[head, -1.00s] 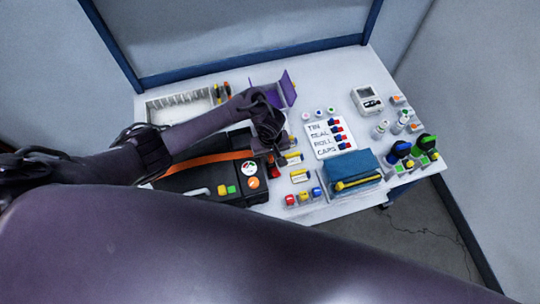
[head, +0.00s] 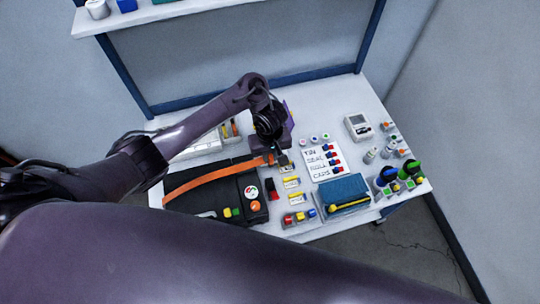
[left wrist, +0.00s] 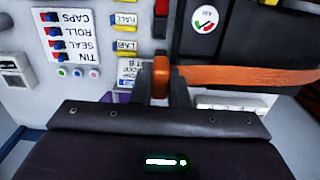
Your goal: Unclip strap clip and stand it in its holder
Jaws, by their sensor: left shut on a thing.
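The orange strap (head: 215,179) runs across the black case (head: 236,192), and its right end reaches my left gripper (head: 281,160). In the left wrist view the strap (left wrist: 250,76) comes in from the right. Its orange-brown end, the clip (left wrist: 161,77), stands between the fingers of my left gripper (left wrist: 160,86). The gripper is shut on it. In the head view the arm and hand partly cover this spot. I cannot tell which part is the clip's holder. My right gripper is not in view.
A red and black block (head: 271,190) sits beside the case. Yellow-topped labelled pieces (head: 291,183) stand to its right. A lettered white board (head: 325,160), a blue bundle (head: 345,191) and a grey meter (head: 358,126) lie further right. An upper shelf (head: 170,11) spans the back.

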